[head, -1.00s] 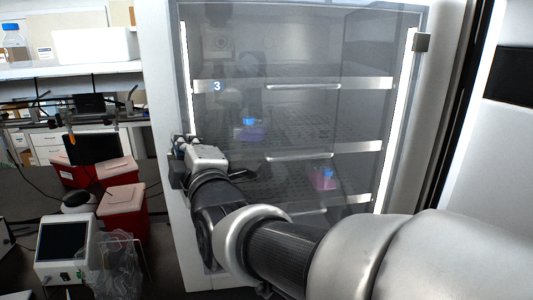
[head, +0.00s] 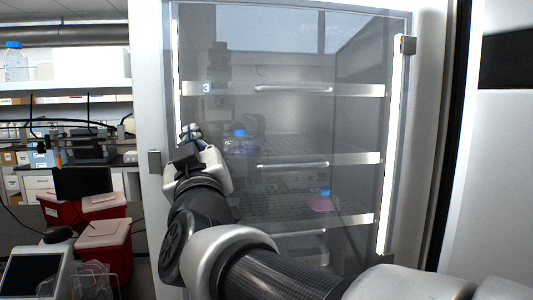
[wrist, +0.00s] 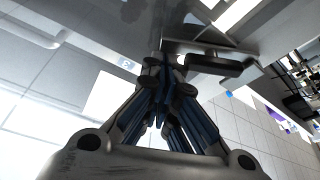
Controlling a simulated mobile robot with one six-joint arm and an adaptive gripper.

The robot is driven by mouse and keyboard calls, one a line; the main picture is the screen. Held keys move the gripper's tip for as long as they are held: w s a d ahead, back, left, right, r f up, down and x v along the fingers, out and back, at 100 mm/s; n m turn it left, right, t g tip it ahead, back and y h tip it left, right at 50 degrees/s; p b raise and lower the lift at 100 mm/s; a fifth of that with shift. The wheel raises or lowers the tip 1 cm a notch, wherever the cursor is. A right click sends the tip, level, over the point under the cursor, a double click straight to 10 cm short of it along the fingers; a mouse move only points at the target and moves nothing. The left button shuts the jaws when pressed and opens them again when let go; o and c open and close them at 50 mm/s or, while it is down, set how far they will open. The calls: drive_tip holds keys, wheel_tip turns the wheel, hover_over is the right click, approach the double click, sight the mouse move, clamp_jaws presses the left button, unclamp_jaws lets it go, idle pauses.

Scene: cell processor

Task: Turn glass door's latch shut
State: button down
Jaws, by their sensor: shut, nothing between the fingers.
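The glass door (head: 300,125) stands upright across the front of the cabinet and looks closed or nearly so. A small grey latch (head: 155,162) sits on the white frame at the door's left edge. In the wrist view a dark, rounded latch handle (wrist: 222,68) lies just right of my fingertips, by the door's edge. My gripper (head: 190,133) is shut and empty, in front of the door's left edge, right of and slightly above the latch. In the wrist view its blue-padded fingers (wrist: 163,62) are together; I cannot tell whether they touch the glass or handle.
Behind the glass are shelves with a blue-capped flask (head: 240,145) and a pink one (head: 320,203). A grey hinge block (head: 407,45) is at the door's upper right. Red bins (head: 103,245) and a white device (head: 38,275) stand on the left.

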drive_tip(key=shift+w+d+f+m+t+h+b, duration=0.15)
drive_tip(key=shift+d+f+m+h+b, duration=0.2)
drive_tip(key=shift+m, duration=0.7)
drive_tip(key=shift+s+d+f+m+t+h+b, duration=0.1)
drive_tip(key=shift+f+m+t+h+b, duration=0.2)
drive_tip(key=shift+m+h, duration=0.5)
drive_tip(key=shift+w+d+f+m+t+h+b, duration=0.1)
drive_tip(key=shift+d+m+h+b, duration=0.25)
drive_tip(key=shift+m, duration=0.9)
drive_tip(key=shift+a, duration=0.1)
